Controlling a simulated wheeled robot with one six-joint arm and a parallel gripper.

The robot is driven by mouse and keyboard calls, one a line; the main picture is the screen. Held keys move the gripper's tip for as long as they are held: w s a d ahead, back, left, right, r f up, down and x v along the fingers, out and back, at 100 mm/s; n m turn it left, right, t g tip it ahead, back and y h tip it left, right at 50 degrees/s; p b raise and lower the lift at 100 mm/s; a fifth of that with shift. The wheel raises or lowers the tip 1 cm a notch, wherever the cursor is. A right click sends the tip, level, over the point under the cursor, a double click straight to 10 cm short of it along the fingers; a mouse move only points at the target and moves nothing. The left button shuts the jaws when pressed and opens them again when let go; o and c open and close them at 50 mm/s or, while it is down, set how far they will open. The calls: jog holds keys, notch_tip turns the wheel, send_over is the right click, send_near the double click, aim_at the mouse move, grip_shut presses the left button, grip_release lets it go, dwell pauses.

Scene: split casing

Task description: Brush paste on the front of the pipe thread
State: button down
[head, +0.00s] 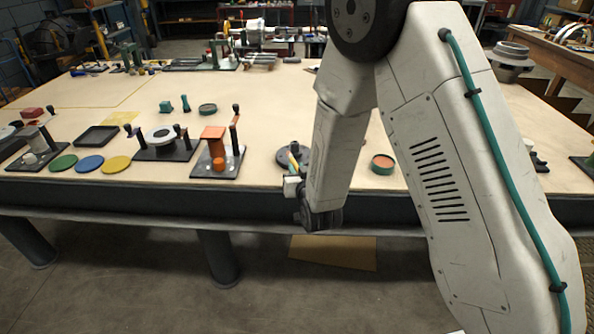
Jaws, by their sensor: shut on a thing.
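My gripper (293,181) is at the table's front edge, left of my forearm, small and partly hidden by my own wrist. It is shut on a thin object with orange, yellow and green on it, which looks like a brush (294,160). Its tip is in front of a dark round piece (284,155) on the table; I cannot tell whether they touch. A low round tin (383,163) with an orange-red top and greenish side stands right of my forearm and may hold paste. I cannot make out a pipe thread for certain; my arm covers part of the table.
The wooden table (80,100) spans the view. An orange block fixture (213,135), a dark fixture with a white ring (160,136), a black tray (97,136) and green, blue (89,164) and yellow discs lie left. The table's middle is mostly clear.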

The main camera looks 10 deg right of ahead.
jog(key=shift+w+d, duration=0.2)
jog(key=shift+w, duration=1.05)
jog(key=shift+d, duration=0.1)
jog(key=shift+s+d, duration=0.2)
jog(key=shift+d, duration=0.9)
jog(key=shift+s+d, duration=0.15)
jog(key=shift+d, duration=0.9)
jog(key=shift+w+a+r, duration=0.1)
jog(key=shift+w+a, duration=0.1)
jog(key=shift+a, duration=1.05)
jog(key=shift+w+a+r, duration=0.1)
jog(key=shift+w+a, duration=0.05)
jog(key=shift+a, duration=1.05)
jog(key=shift+s+a+f, duration=0.1)
jog(key=shift+s+a, duration=0.05)
jog(key=shift+s, duration=0.45)
jog(key=shift+s+a+f, duration=0.1)
jog(key=shift+s, duration=0.45)
jog(key=s, duration=0.3)
jog(key=shift+s+a, duration=0.1)
jog(key=shift+s, duration=0.2)
